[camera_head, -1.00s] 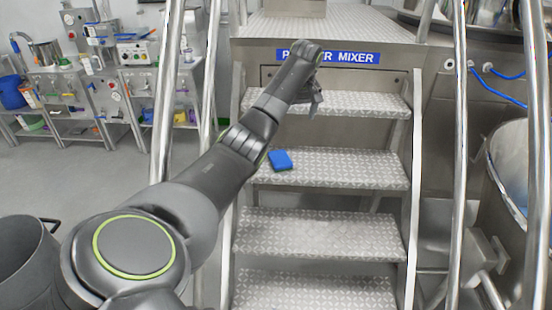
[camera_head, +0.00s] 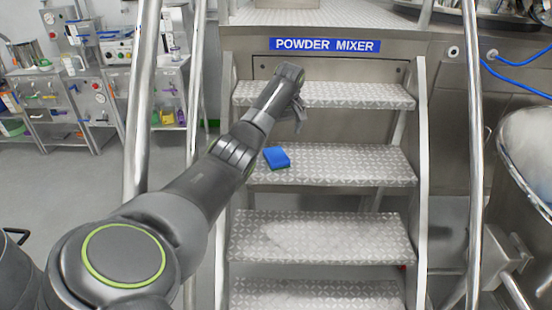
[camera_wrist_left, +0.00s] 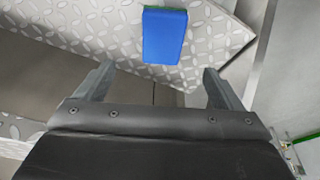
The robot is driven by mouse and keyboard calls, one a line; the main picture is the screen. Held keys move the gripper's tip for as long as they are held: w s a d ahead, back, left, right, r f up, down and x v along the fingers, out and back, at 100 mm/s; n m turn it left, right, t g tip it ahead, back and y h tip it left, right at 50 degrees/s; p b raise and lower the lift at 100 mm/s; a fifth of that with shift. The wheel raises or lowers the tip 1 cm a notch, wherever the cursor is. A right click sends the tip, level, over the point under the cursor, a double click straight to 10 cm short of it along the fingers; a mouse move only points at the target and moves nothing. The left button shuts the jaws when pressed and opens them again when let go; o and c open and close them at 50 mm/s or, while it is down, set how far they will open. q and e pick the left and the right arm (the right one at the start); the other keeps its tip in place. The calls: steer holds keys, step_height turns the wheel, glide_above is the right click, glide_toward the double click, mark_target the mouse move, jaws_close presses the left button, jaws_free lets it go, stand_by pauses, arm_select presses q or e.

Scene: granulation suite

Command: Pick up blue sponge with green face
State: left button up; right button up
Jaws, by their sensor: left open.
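The blue sponge (camera_head: 276,157) lies on a metal tread of the steps, near its left end. A thin green edge shows along it. In the left wrist view the sponge (camera_wrist_left: 164,37) is ahead of the fingers, near the top of the picture, with a green strip at its far edge. My left gripper (camera_head: 300,122) hangs above and a little right of the sponge, apart from it. In the left wrist view my left gripper (camera_wrist_left: 158,78) is open, with nothing between its fingers. My right gripper is not in view.
The sponge's patterned tread (camera_head: 340,165) is otherwise clear. Another tread (camera_head: 350,95) is above it. Metal handrails (camera_head: 145,95) and (camera_head: 474,120) flank the steps. A POWDER MIXER sign (camera_head: 325,45) is behind. A cluttered metal bench (camera_head: 45,110) stands at the left.

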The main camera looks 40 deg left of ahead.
arm_select(q)
glide_above(276, 155)
steer(key=d, duration=0.2)
step_height(276, 155, down, 6)
steer(key=shift+s+a, duration=0.1)
steer(key=shift+a, duration=0.05)
steer(key=x, duration=0.3)
steer(key=shift+s+a+f, duration=0.15)
steer(key=shift+s+f, duration=0.1)
steer(key=shift+f, duration=0.05)
steer(key=shift+b+x, duration=0.55)
steer(key=shift+x, duration=0.35)
steer(key=c, duration=1.1)
steer(key=shift+o, duration=0.2)
step_height(276, 155, up, 10)
